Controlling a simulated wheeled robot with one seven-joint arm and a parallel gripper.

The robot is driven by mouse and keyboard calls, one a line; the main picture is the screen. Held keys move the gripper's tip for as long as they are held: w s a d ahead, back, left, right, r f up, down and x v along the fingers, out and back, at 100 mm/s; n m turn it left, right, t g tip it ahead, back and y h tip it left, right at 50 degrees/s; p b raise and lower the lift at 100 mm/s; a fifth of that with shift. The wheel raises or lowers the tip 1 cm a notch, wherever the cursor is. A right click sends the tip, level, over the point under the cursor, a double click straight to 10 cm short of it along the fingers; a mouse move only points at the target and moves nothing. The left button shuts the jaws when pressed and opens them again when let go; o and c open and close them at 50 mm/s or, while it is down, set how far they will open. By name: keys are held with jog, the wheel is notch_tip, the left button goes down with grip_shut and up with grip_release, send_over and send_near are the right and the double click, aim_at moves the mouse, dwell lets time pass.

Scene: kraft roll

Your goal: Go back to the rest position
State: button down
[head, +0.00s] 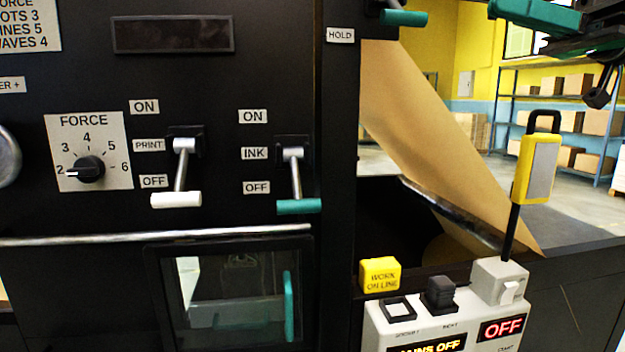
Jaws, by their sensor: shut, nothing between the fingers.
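My gripper (598,94) hangs at the upper right edge, dark and shut, with nothing seen between its fingers. My arm, black with teal parts, runs out of the picture above it. The gripper is apart from the black machine panel (75,215) and its controls. It is above and to the right of the yellow-and-grey paddle (541,165) on a black stalk. Most of my arm is out of view.
The white-handled PRINT lever (176,199) and teal-handled INK lever (298,206) hang down by OFF. The FORCE knob (89,170) points left, near 2. Brown paper (425,115) slopes behind the control box (450,325), which shows OFF. Shelves (560,100) stand behind.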

jog(key=s+f+m+t+h, duration=0.25)
jog(key=f+m+h, duration=0.45)
jog(key=f, duration=0.8)
jog(key=s+f+m+t+h, duration=0.1)
jog(key=f+m+t+h, duration=0.5)
jog(key=f, duration=1)
jog(key=s+d+f+m+g+h, duration=0.2)
jog(key=s+d+f+m+g, duration=0.1)
jog(key=f, duration=0.5)
jog(key=s+d+f+m+g+h, duration=0.2)
jog(key=s+d+f+m+g, duration=0.1)
jog(key=s+d+f+m, duration=0.1)
jog(key=s+d+f+m+g+h, duration=0.2)
jog(key=s+d+f, duration=0.4)
jog(key=f, duration=0.5)
jog(key=shift+s+f+m+g+h, duration=0.2)
jog(key=shift+f+m+g+h, duration=0.2)
jog(key=shift+m, duration=0.3)
jog(key=shift+d, duration=0.1)
